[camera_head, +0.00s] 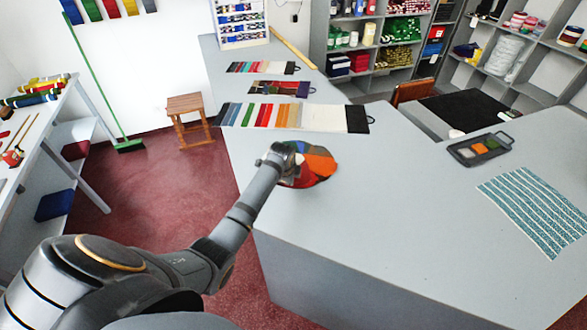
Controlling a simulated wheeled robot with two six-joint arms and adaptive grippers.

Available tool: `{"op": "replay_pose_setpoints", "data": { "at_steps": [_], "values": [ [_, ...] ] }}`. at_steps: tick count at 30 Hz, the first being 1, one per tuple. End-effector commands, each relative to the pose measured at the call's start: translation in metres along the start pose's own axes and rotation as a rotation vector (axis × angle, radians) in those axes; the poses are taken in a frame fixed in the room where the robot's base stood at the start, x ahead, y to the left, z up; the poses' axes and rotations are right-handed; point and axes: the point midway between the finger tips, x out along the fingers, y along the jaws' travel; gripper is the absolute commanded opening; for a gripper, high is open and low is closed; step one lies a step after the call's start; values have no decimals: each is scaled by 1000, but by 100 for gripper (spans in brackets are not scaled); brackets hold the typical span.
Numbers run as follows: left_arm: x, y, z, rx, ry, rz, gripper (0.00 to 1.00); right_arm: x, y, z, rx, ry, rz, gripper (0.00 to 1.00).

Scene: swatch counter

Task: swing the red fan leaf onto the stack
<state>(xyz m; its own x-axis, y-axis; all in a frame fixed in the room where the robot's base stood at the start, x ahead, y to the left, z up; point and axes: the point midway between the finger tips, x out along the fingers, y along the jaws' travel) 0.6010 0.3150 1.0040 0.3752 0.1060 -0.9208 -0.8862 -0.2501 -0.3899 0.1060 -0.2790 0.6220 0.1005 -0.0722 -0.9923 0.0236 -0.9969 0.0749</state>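A fan of coloured leaves (321,163) lies near the left edge of the grey counter. Orange shows on its right side, a red leaf (307,179) shows at its lower part, and a little green shows at the top. My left gripper (290,163) is over the left part of the fan and hides it there. Its fingertips are too small and covered to tell whether they are open or hold a leaf. I cannot tell which leaves form the stack. My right gripper is not in view.
Strip sample cards (330,117) lie behind the fan on the counter (390,190). A dark tray (481,148) and a blue striped cloth (535,210) lie to the right. The counter between the fan and the cloth is clear. A wooden stool (186,104) stands on the floor.

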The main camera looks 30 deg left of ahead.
Motion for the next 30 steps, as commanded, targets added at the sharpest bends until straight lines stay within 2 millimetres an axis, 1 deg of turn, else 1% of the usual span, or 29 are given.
{"op": "replay_pose_setpoints", "data": {
  "at_steps": [10, 13, 18, 21, 30],
  "values": [
    [0, 0, -2, -15, -7, 0, 0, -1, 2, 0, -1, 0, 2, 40],
    [0, 0, -8, -41, -16, 1, 0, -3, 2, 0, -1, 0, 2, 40],
    [0, -2, -23, -134, -54, 2, 0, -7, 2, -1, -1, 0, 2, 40],
    [1, -2, -28, -170, -72, 1, 0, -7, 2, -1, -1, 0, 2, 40],
    [2, -2, -29, -185, -80, 1, 0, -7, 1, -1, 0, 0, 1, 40]
  ]
}}
